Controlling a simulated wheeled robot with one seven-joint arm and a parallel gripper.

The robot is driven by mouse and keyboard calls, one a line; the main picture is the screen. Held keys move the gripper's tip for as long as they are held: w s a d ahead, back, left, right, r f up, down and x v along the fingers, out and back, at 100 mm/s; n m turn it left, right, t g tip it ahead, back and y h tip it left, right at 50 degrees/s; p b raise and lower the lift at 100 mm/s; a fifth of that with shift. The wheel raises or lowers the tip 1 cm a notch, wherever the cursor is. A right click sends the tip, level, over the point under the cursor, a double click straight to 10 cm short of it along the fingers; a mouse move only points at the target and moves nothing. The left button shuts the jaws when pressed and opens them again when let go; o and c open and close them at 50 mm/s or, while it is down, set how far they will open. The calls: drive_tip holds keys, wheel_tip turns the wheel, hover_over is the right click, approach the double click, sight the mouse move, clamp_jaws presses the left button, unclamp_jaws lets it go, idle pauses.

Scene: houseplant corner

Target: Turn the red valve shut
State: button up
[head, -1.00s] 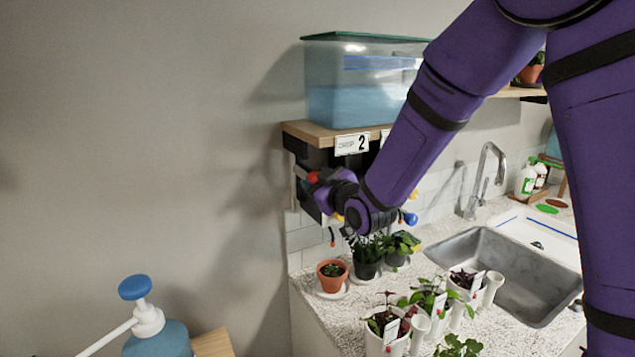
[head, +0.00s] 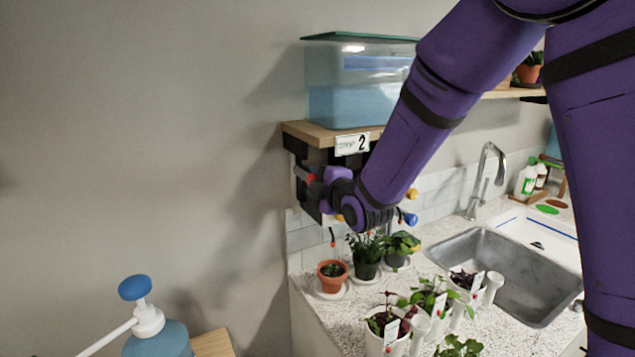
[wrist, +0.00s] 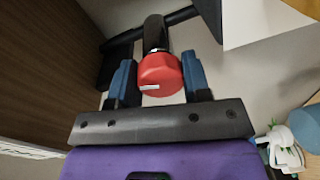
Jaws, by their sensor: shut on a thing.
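The red valve (wrist: 160,75) is a faceted red knob with a white mark on its face, on the end of a dark pipe. In the wrist view it sits between the two blue-padded fingers of my gripper (wrist: 158,82), which is shut on it. In the head view a bit of the red valve (head: 311,178) shows at the left of my purple wrist, under the wooden shelf. My gripper's fingers are mostly hidden there.
A water tank (head: 355,85) stands on the wooden shelf (head: 318,134), with a "2" label (head: 352,144) on its edge. A blue valve (head: 410,219) is at the right. A small terracotta pot (head: 332,278) stands below. A blue-topped bottle (head: 155,330) is at lower left.

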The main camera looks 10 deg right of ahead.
drive_tip(key=shift+n, duration=1.8)
drive_tip(key=o, duration=0.9)
drive_tip(key=shift+s, duration=0.1)
drive_tip(key=v, duration=1)
drive_tip(key=shift+s, duration=0.35)
drive_tip(key=shift+d, duration=0.1)
